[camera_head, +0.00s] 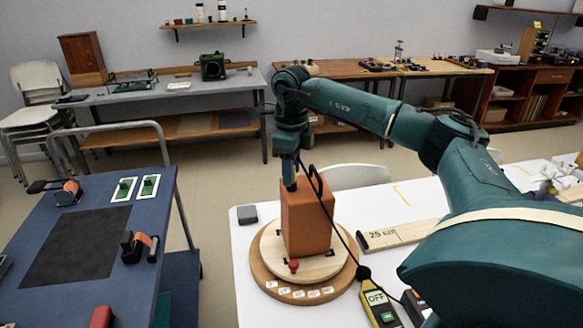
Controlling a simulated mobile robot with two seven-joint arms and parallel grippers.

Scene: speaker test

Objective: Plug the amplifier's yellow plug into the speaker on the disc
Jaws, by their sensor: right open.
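The speaker is an orange-brown box (305,222) standing upright on a round wooden disc (268,250). My right gripper (290,182) points down at the upper left edge of the speaker. It is open; its fingertips are small here, and I cannot tell whether they touch the box. A yellow-and-black box marked OFF (379,307), which looks like the amplifier, lies on the white table right of the disc. A black cable (343,236) runs from near it up across the speaker and loops by the gripper. I cannot make out the yellow plug. My left gripper is out of view.
The disc has a red knob (293,265) and white labels at its front. A wooden board marked 25 (400,234) lies right of it, and a small grey block (247,214) behind left. A blue table (150,207) stands left across a gap. My right arm covers the right side.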

